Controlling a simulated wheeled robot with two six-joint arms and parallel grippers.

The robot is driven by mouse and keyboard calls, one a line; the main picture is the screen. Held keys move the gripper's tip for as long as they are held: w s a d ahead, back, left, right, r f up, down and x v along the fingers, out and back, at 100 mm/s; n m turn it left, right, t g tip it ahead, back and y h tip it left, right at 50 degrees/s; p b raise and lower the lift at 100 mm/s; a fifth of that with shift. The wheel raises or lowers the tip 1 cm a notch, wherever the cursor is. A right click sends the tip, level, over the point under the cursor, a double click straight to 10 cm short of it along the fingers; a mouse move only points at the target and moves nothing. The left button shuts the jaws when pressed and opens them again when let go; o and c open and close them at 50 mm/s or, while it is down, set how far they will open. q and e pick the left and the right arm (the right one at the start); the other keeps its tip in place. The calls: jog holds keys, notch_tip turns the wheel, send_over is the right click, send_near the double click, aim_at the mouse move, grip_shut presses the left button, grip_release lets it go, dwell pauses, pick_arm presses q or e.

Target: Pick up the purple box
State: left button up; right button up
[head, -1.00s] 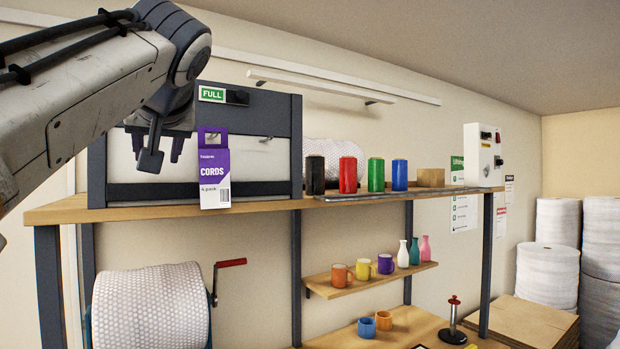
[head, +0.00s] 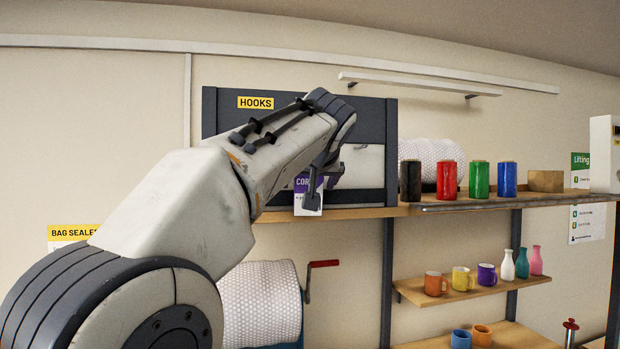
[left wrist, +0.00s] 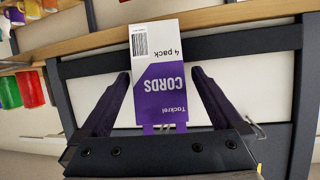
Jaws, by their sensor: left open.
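The purple box is a purple-and-white pack marked CORDS (head: 301,184), in front of the dark-framed rack above the shelf, partly hidden by my left gripper. It also shows upside down in the left wrist view (left wrist: 160,90), with a hook wire by its header. My left gripper (head: 323,188) is at the pack in the head view. In the left wrist view its open fingers (left wrist: 159,74) stand either side of the pack, with visible gaps, so it is not clamped. My right gripper is not in view.
The dark-framed rack (head: 391,150) with a HOOKS sign (head: 269,102) stands on the wooden shelf (head: 370,212). To its right are black (head: 410,181), red (head: 447,179), green (head: 479,179) and blue (head: 508,179) spools. Mugs and vases stand on a lower shelf (head: 450,296).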

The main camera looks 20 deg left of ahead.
pick_arm(q)
jog(key=shift+w+a+f, duration=0.3)
jog(key=shift+w, duration=0.3)
jog(key=c, duration=1.4)
jog(key=shift+s+r, duration=0.1)
jog(key=shift+r, duration=0.05)
jog(key=shift+s+d+r, duration=0.15)
jog(key=shift+r, duration=0.05)
jog(key=b+v, duration=0.1)
jog(key=v, duration=0.6)
jog(key=r+v, duration=0.1)
jog(key=v, duration=0.7)
jog(key=shift+r+b, duration=0.25)
jog(key=shift+b, duration=0.1)
